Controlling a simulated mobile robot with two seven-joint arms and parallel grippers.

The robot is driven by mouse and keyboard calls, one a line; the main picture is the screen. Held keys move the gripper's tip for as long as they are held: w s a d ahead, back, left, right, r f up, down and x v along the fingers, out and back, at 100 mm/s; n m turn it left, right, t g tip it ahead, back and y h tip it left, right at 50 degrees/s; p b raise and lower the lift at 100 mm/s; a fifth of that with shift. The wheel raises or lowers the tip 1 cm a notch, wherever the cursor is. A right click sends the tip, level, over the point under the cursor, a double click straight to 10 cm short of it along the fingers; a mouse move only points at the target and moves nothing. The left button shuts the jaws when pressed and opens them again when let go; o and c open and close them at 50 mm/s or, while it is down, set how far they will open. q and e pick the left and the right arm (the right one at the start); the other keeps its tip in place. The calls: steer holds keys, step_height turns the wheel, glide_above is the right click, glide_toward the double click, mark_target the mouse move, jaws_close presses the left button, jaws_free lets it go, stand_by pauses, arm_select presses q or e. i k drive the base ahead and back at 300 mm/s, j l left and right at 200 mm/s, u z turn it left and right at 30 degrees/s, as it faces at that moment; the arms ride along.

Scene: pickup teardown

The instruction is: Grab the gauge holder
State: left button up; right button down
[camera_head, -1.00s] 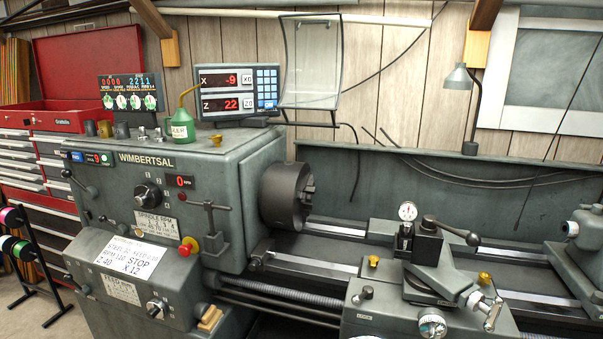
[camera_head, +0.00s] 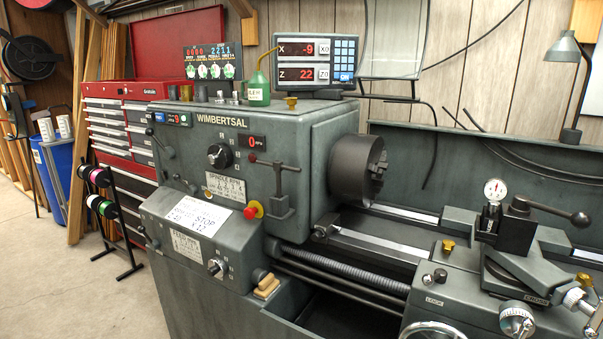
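A dial gauge (camera_head: 495,190) with a round white face stands upright on the lathe carriage at the right. Its small dark holder (camera_head: 488,220) is beneath it, beside the black tool post (camera_head: 516,230) with its ball-ended lever. I cannot tell exactly how the holder is fixed there. Neither of my grippers shows in the head view.
The grey lathe headstock (camera_head: 225,160) with its dark chuck (camera_head: 358,170) fills the middle. A green oil bottle (camera_head: 258,88) and a digital readout (camera_head: 317,60) stand on top. A red tool chest (camera_head: 130,92) and a spool stand (camera_head: 110,205) are at the left, by open floor.

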mark_target(495, 190)
steer(key=z, duration=0.6)
steer(key=i+l+z, duration=0.1)
steer(key=z, duration=0.35)
steer(key=i+l+z, duration=0.15)
steer(key=l+z, duration=0.15)
steer(key=z, duration=0.2)
steer(key=i+l+z, duration=0.1)
steer(key=z, duration=0.35)
steer(key=i, duration=0.05)
